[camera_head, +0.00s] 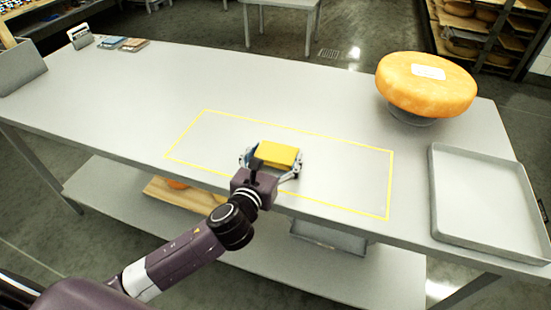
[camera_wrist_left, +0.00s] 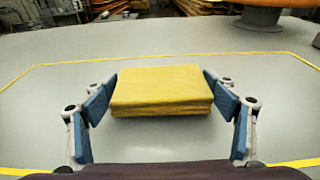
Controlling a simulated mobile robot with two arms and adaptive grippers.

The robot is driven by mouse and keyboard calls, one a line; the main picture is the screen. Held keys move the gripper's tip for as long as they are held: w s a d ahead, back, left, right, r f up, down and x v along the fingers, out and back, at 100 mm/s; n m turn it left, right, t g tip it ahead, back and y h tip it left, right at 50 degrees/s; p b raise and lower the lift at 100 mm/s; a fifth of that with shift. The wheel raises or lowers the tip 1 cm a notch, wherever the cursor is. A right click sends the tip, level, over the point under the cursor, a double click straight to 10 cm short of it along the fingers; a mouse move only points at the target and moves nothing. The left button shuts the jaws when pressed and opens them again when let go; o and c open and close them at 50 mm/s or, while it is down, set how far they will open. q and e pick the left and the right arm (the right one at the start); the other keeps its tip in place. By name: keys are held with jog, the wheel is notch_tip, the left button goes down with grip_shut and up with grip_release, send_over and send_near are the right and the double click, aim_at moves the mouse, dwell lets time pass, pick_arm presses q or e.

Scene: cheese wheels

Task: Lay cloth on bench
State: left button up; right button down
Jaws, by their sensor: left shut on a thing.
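A folded yellow cloth (camera_head: 278,153) is over the bench (camera_head: 230,82), within a yellow outlined rectangle (camera_head: 205,112). My left gripper (camera_head: 275,163) is shut on the cloth, with a finger at each side. In the left wrist view the cloth (camera_wrist_left: 160,90) is a flat folded block between the blue finger pads of my left gripper (camera_wrist_left: 162,105). I cannot tell whether the cloth touches the bench. My right gripper is not in view.
A large orange cheese wheel (camera_head: 425,86) sits on a round stand (camera_head: 411,118) at the back right. An empty grey tray (camera_head: 485,205) lies at the right end. Small packets (camera_head: 122,44) lie at the far left, near a grey bin (camera_head: 22,68). The middle is clear.

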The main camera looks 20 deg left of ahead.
pick_arm(q)
jog(key=shift+f, duration=0.6)
jog(key=o, duration=1)
jog(key=shift+f, duration=0.1)
